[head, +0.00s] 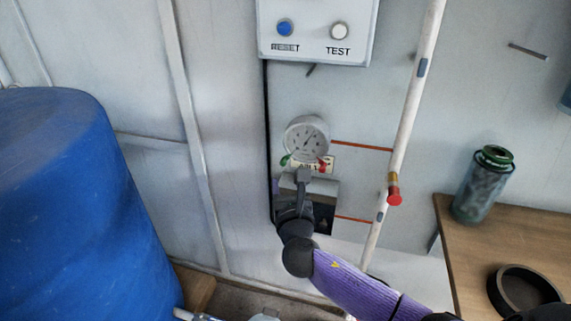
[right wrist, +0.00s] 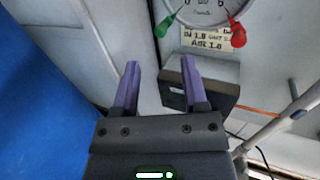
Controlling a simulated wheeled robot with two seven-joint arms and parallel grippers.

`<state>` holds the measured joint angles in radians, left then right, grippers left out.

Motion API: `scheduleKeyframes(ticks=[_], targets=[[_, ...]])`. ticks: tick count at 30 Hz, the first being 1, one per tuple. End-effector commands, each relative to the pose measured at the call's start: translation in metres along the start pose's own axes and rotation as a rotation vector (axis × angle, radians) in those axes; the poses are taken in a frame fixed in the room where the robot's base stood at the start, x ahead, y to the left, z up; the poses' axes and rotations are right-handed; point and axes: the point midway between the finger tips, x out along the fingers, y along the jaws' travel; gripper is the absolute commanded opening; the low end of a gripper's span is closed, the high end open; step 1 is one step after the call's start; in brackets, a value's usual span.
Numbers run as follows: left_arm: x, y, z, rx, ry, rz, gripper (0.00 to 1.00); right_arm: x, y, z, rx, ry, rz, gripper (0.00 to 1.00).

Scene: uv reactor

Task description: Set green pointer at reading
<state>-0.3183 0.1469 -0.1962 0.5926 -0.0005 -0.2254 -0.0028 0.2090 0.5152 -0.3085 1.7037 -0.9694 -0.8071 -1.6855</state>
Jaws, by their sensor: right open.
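The round pressure gauge (head: 306,138) is on the wall in the middle of the head view; its lower part shows at the top of the right wrist view (right wrist: 200,8). The green pointer (right wrist: 165,26) is at its lower left rim, and the red pointer (right wrist: 238,34) at its lower right. A printed label (right wrist: 212,39) sits below; its text is only partly legible. My right gripper (right wrist: 160,64) is open and empty, below the gauge and apart from the green pointer. The needle's exact reading is too small to tell. My left gripper is not in view.
A dark-fronted box (right wrist: 212,85) is on the wall under the label. A white pipe (head: 408,110) with a red-capped valve (head: 394,190) runs to the right. A blue barrel (head: 75,200) stands left. A green-topped jar (head: 484,185) stands on a wooden table (head: 465,250). A RESET/TEST panel (head: 318,12) is above.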

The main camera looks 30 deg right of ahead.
Motion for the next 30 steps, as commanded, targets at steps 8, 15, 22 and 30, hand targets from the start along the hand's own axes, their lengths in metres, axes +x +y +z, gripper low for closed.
scheduleKeyframes(ticks=[8, 15, 22, 30], targets=[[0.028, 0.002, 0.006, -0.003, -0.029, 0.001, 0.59, 0.058, 0.0, -0.006, 0.003, 0.003, -0.002, 0.56], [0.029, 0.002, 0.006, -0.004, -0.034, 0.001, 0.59, 0.068, 0.0, -0.003, 0.005, 0.003, -0.001, 0.56], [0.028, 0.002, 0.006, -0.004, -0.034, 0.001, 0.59, 0.068, 0.0, -0.002, 0.006, 0.004, -0.001, 0.39], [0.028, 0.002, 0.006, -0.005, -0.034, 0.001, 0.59, 0.067, 0.0, -0.003, 0.006, 0.004, -0.001, 0.0]])
